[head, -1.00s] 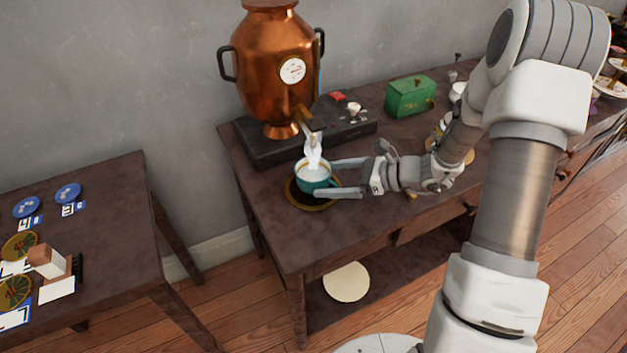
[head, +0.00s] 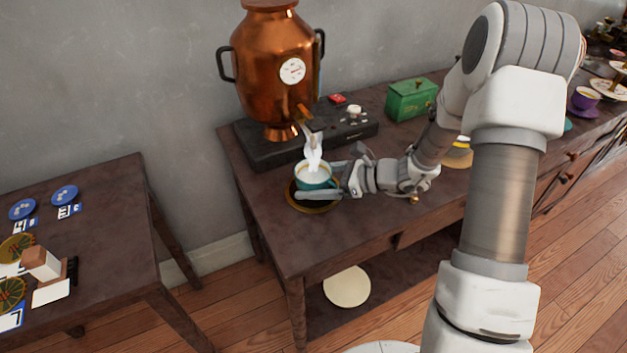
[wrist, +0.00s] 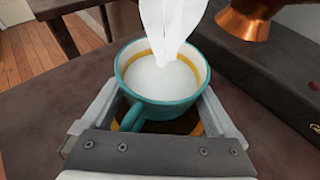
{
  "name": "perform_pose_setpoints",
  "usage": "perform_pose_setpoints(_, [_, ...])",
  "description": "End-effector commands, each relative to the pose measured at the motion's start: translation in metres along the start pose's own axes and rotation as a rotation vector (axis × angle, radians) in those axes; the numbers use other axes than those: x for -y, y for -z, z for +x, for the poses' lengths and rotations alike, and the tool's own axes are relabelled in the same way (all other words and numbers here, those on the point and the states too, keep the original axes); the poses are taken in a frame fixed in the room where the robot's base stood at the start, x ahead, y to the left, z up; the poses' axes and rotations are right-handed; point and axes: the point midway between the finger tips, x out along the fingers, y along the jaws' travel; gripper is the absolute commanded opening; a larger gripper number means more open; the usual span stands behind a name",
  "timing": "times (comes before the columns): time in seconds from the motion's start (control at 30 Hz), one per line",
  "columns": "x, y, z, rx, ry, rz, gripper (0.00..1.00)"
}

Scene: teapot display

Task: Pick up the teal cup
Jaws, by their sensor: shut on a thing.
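The teal cup (head: 316,179) stands upright under the spout of the copper urn, over a dark round saucer with a gold rim (head: 306,205). It holds a whitish content, and white steam-like wisps rise from it. My gripper (head: 322,180) reaches in from the right with one finger on each side of the cup and is shut on it. In the wrist view the cup (wrist: 160,105) sits between the fingers, its handle pointing towards the palm. The saucer's gold rim shows below it. I cannot tell whether the cup touches the saucer.
The copper urn (head: 272,75) stands on a dark base (head: 262,148) just behind the cup, its spout close above. A green box (head: 411,99) stands further right. A second table (head: 110,230) with blue discs and cards is at the left, across a gap.

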Motion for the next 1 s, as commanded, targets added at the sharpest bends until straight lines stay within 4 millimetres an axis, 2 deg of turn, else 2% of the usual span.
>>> perform_pose_setpoints(0.03, [0.0,0.0,0.0,0.0,0.001,0.0,0.21])
perform_pose_setpoints(0.1, [0.0,-0.001,0.0,0.001,0.001,-0.001,0.1])
perform_pose_setpoints(0.47, [0.0,-0.004,-0.002,0.001,0.001,-0.002,0.09])
perform_pose_setpoints(0.93, [0.001,-0.036,-0.016,0.001,0.002,-0.001,0.09])
perform_pose_setpoints(1.0, [0.001,-0.029,-0.024,-0.001,0.003,0.002,0.09])
